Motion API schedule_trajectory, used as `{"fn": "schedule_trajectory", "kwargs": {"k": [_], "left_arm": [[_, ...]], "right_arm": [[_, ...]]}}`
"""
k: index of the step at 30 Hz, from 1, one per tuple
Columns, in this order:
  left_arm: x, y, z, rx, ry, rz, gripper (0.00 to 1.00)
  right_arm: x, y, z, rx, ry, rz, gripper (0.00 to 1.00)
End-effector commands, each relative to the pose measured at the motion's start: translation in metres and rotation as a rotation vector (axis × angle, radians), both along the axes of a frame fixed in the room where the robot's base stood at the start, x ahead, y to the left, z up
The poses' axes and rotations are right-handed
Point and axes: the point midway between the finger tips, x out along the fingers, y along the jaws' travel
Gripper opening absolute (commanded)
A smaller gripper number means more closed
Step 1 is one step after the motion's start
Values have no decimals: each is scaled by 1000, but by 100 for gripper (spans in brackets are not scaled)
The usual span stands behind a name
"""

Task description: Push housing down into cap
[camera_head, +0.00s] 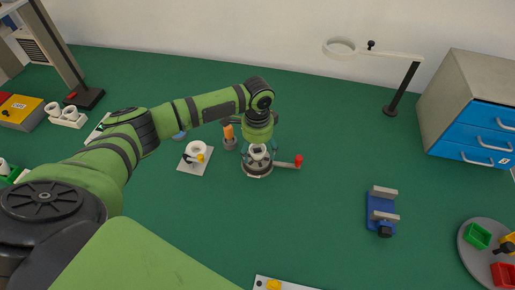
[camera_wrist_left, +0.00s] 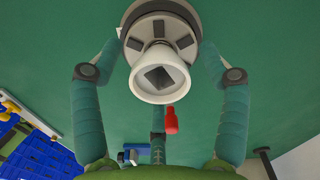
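The white housing (camera_wrist_left: 160,72) stands in the middle of the left wrist view, its wide end with a dark square opening facing the camera. Its narrow far end meets the white cap area in a round grey holder (camera_wrist_left: 162,22) with dark pads; how deep it sits is hidden. In the head view the housing (camera_head: 257,152) stands in the holder (camera_head: 257,171), under my left gripper (camera_head: 258,146). The fingers of my left gripper (camera_wrist_left: 160,55) spread around the housing, with visible gaps beside it. My right gripper is not in view.
A lever with a red knob (camera_head: 298,160) sticks out right of the holder. A white plate (camera_head: 194,166) with small parts and an orange-topped cylinder (camera_head: 229,134) stand close on the left. A blue clamp (camera_head: 381,212) stands right; the green table between is clear.

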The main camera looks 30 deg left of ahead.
Motion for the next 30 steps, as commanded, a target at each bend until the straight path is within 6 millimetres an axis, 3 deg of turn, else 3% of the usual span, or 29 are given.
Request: {"fn": "schedule_trajectory", "kwargs": {"k": [7, 11, 24, 30], "left_arm": [[0, 0, 1, 0, 0, 0, 76], [1, 0, 11, -2, -4, 0, 76], [2, 0, 98, -1, -3, 0, 76], [1, 1, 117, 0, 0, 0, 76]], "right_arm": [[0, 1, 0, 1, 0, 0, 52], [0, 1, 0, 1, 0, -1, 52], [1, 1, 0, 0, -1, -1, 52], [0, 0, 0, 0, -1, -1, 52]]}}
